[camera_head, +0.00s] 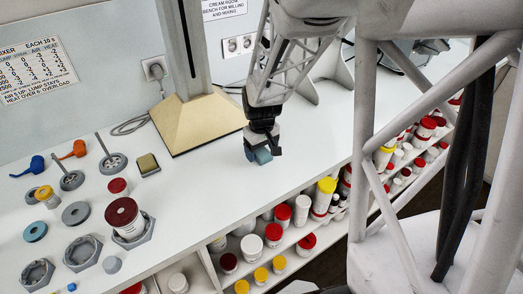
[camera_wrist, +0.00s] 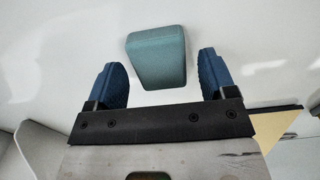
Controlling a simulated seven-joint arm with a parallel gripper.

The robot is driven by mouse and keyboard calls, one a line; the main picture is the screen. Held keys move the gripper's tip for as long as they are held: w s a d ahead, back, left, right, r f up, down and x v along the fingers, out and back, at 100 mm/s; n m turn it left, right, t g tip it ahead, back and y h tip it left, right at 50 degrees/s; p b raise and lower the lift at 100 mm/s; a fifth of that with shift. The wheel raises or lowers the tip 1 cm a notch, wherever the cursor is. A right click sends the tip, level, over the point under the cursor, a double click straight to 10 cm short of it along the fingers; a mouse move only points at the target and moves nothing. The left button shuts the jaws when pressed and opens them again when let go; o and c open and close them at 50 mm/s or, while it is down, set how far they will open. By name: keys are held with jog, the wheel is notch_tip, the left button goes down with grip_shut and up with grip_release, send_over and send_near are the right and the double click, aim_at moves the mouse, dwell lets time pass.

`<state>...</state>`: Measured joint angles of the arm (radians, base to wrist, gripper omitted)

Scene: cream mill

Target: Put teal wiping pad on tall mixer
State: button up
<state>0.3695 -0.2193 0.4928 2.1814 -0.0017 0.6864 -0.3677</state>
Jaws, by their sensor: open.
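The teal wiping pad (camera_head: 263,156) is a small rounded block on the white bench, partly hidden by my gripper in the head view. In the wrist view the pad (camera_wrist: 157,52) lies between and slightly beyond the two blue fingers, with a gap on each side. My gripper (camera_head: 260,147) is open and low over the bench, at the pad; it also shows in the wrist view (camera_wrist: 161,66). A tall grey column on a sloped cream base (camera_head: 195,122) stands behind and left of the gripper; it appears to be the tall mixer. Its top is out of view.
Hexagonal holders, a dark red-lidded jar (camera_head: 123,215), round discs and blue and orange tools crowd the left bench. A small olive-topped block (camera_head: 148,164) sits left of the cream base. Jars fill the shelf (camera_head: 283,232) below the front edge. Bench between is clear.

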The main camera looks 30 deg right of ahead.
aim_at(261, 153)
notch_tip(261, 153, up, 12)
dwell(0.6)
dwell(0.5)
jog(key=s+a+r+t, duration=0.1)
jog(key=s+a+r, duration=0.3)
jog(key=s+a, duration=0.4)
jog(key=s+a+r+t, duration=0.1)
jog(key=s+a+r, duration=0.3)
jog(key=s+a, duration=0.5)
jog(key=shift+a+t, duration=0.3)
